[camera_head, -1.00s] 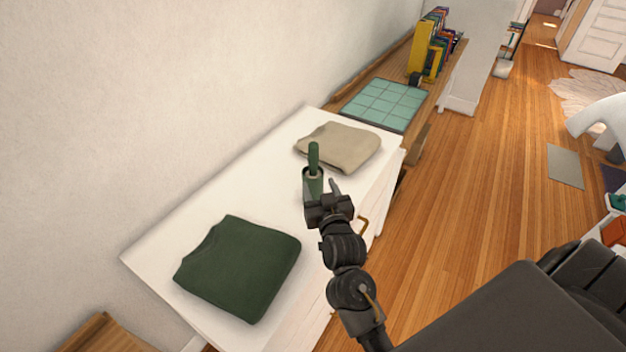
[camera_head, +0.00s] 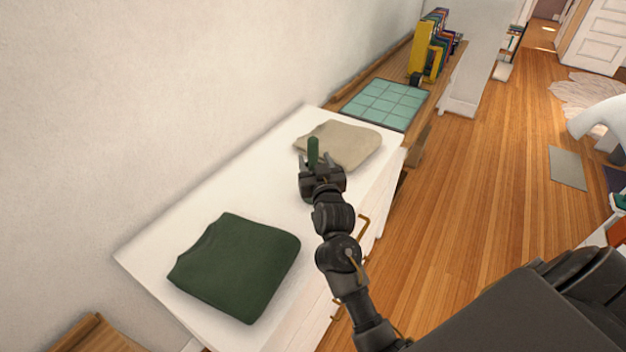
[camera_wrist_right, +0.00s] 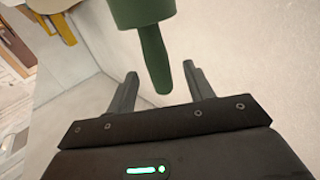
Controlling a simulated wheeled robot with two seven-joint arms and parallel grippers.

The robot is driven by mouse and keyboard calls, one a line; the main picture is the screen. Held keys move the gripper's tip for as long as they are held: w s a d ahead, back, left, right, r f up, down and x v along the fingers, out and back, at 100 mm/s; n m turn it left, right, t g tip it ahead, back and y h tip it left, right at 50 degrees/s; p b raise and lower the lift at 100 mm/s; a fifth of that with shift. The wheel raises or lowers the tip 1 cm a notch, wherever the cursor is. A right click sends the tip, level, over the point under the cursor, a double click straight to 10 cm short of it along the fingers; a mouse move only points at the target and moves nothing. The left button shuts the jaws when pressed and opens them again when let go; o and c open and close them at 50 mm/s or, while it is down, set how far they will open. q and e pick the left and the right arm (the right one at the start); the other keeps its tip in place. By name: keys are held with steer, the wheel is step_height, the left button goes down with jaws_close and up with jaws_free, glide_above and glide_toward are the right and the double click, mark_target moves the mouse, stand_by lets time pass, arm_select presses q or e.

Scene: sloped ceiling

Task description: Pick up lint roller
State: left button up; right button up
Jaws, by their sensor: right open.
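The lint roller is dark green, with an upright handle (camera_head: 313,148) showing above my right gripper in the head view. Its lower part is hidden behind my gripper and wrist. In the right wrist view, the wide green part (camera_wrist_right: 142,12) is at the top edge and the slimmer handle (camera_wrist_right: 154,58) extends down between the fingers. My right gripper (camera_head: 315,159) is open, with a finger on either side of the handle. The wrist view shows gaps between the handle and both fingers (camera_wrist_right: 160,72). My left gripper is not in view.
The roller stands on a white dresser top (camera_head: 200,208). A folded beige garment (camera_head: 350,143) lies just behind it, and a folded dark green garment (camera_head: 235,265) lies nearer, to the left. A wall borders the left side. A teal gridded mat (camera_head: 385,104) and books (camera_head: 430,50) are farther back.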

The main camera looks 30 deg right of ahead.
mark_target(314, 158)
steer(key=w, duration=0.1)
steer(key=w+d+b, duration=0.1)
steer(key=w+f+b, duration=0.1)
steer(key=shift+w+d+f, duration=0.1)
steer(key=shift+w+d, duration=0.05)
steer(key=shift+w, duration=0.45)
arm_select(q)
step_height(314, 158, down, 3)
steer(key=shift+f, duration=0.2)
arm_select(e)
steer(key=shift+r, duration=0.2)
steer(key=shift+s, duration=0.1)
jaws_close()
